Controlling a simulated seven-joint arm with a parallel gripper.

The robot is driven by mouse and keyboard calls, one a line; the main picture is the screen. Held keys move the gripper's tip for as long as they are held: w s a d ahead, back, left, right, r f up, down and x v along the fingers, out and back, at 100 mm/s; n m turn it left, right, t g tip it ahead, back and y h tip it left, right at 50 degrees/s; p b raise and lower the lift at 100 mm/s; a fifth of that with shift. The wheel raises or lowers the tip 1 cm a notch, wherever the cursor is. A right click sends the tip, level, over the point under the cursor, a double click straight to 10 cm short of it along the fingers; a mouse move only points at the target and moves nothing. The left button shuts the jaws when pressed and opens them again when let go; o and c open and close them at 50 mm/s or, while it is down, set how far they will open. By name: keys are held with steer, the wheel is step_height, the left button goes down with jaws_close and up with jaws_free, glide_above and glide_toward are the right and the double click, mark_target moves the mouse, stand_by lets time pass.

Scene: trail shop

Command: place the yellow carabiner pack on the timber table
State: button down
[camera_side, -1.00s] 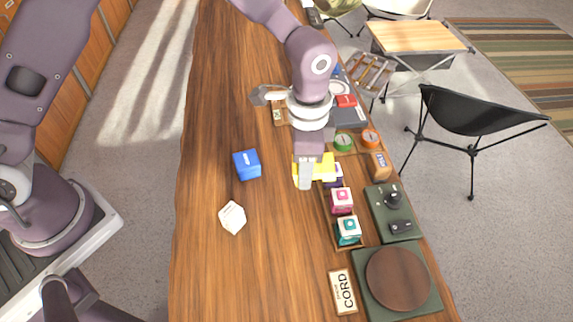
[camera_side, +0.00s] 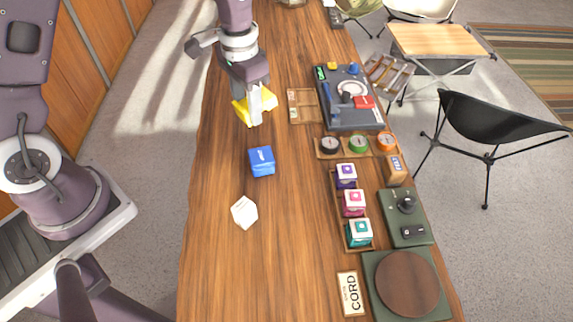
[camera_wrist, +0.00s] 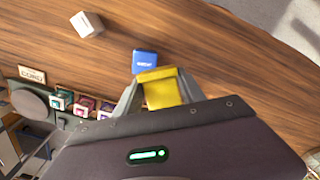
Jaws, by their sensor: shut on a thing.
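The yellow carabiner pack (camera_side: 240,110) is between the fingers of my gripper (camera_side: 257,112), at the far left part of the timber table (camera_side: 215,230). In the wrist view the yellow pack (camera_wrist: 160,88) fills the space between both fingertips of my gripper (camera_wrist: 155,95), which is shut on it. The side view does not clearly show whether the pack touches the tabletop or hangs just above it. A blue pack (camera_side: 261,161) sits on the table nearer the side camera, apart from the yellow one. It also shows in the wrist view (camera_wrist: 145,62).
A white box (camera_side: 244,212) stands on the table. At the right are a rack with purple (camera_side: 346,175), pink (camera_side: 354,202) and teal (camera_side: 360,232) packs, a spool tray (camera_side: 330,147), a grey device (camera_side: 345,110), a small wooden tray (camera_side: 303,106) and a CORD sign (camera_side: 350,293). The left table area is clear.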

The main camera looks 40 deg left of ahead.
steer(key=w+d+f+m, duration=0.15)
steer(key=d+m, duration=0.25)
steer(key=d, duration=0.4)
steer(key=m, duration=0.4)
glide_above(314, 201)
step_height(314, 201, down, 2)
step_height(314, 201, down, 10)
steer(key=shift+f, duration=0.15)
steer(key=shift+f, duration=0.15)
steer(key=c, duration=0.7)
jaws_free()
